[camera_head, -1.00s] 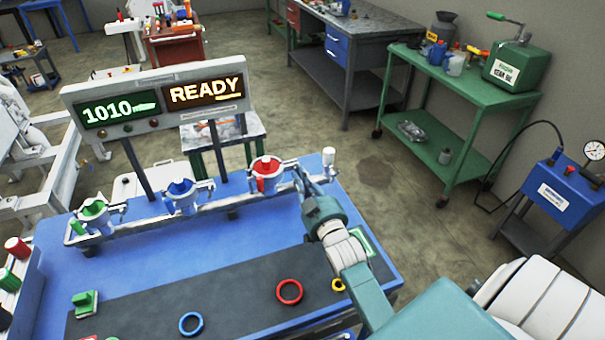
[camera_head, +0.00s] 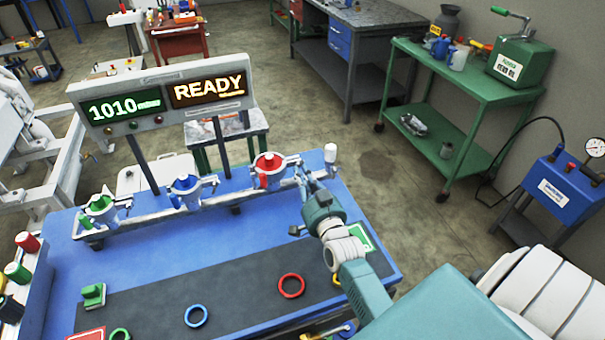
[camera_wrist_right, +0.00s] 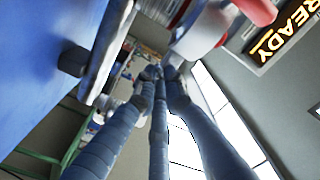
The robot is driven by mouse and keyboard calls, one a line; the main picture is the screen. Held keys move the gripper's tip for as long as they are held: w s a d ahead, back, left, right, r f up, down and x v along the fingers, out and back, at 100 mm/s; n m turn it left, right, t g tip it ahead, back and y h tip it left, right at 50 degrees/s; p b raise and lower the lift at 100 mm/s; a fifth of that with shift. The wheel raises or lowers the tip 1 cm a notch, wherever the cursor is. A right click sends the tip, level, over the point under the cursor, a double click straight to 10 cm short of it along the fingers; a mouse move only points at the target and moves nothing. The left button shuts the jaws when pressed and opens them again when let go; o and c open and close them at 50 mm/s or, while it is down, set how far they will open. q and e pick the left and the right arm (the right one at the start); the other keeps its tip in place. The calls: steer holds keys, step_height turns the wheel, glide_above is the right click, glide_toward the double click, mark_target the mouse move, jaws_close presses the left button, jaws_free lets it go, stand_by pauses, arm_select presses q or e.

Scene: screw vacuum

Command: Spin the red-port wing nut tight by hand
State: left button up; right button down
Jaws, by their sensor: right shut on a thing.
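The red port (camera_head: 270,170) is a metal flange with a red cap and red handle, at the right end of the rail on the blue bench. My right gripper (camera_head: 303,168) reaches the clamp at its right side. Its fingers are shut at the red-port wing nut, which they largely hide. In the right wrist view, the fingertips (camera_wrist_right: 158,74) meet just below the pale metal of the port (camera_wrist_right: 200,35), with part of the red handle (camera_wrist_right: 258,10) above. How tight the nut is cannot be seen. My left gripper is not in view.
The blue port (camera_head: 186,190) and green port (camera_head: 102,208) stand further left on the rail. A display (camera_head: 163,95) behind reads 1010 mbar and READY. A blue ring (camera_head: 196,316) and a red ring (camera_head: 291,285) lie on the dark mat (camera_head: 240,297). A white-topped post (camera_head: 330,155) stands close right of my gripper.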

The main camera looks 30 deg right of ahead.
steer(key=shift+f, duration=0.3)
steer(key=c, duration=2)
jaws_free()
steer(key=shift+o, duration=0.9)
steer(key=shift+r, duration=0.15)
steer(key=v, duration=1.2)
steer(key=shift+s, duration=0.15)
